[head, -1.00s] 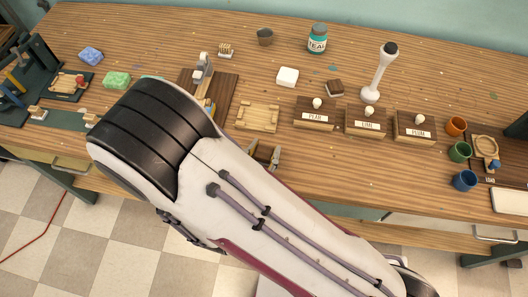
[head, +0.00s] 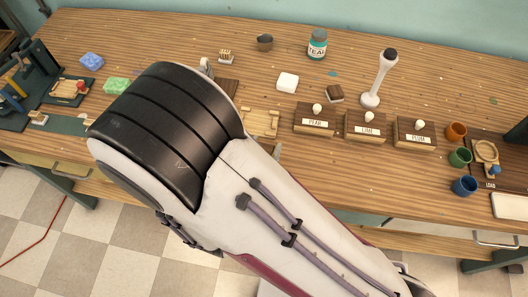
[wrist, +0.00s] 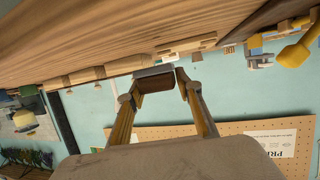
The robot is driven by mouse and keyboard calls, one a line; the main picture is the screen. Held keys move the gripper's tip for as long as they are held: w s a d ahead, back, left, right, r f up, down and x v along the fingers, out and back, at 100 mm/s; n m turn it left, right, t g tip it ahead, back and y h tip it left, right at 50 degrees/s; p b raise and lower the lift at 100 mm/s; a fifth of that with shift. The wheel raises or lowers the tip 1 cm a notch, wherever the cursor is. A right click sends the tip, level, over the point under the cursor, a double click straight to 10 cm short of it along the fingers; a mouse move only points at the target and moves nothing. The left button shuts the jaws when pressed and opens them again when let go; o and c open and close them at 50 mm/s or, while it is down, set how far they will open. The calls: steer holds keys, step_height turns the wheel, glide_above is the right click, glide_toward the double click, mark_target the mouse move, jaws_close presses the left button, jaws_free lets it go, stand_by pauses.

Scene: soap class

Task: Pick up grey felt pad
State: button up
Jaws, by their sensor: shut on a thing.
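My gripper (wrist: 158,84) shows in the wrist view, with its two fingers closed on either side of a small block-like thing. This is the grey felt pad (wrist: 154,72), with a grey strip along one edge and a darker brown face towards the camera. The wooden table top is close beyond it; I cannot tell whether the pad touches it. In the head view my own arm hides the gripper and the pad.
In the head view, a wooden tray (head: 262,122) lies just right of my arm. Three labelled wooden blocks (head: 314,121) with white knobs stand farther right. A white block (head: 288,83), a brown block (head: 335,94) and a white stand (head: 378,80) are behind. Green (head: 118,86) and blue (head: 91,61) soaps lie left.

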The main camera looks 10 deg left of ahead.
steer(key=shift+r, duration=2.95)
steer(key=shift+d, duration=0.1)
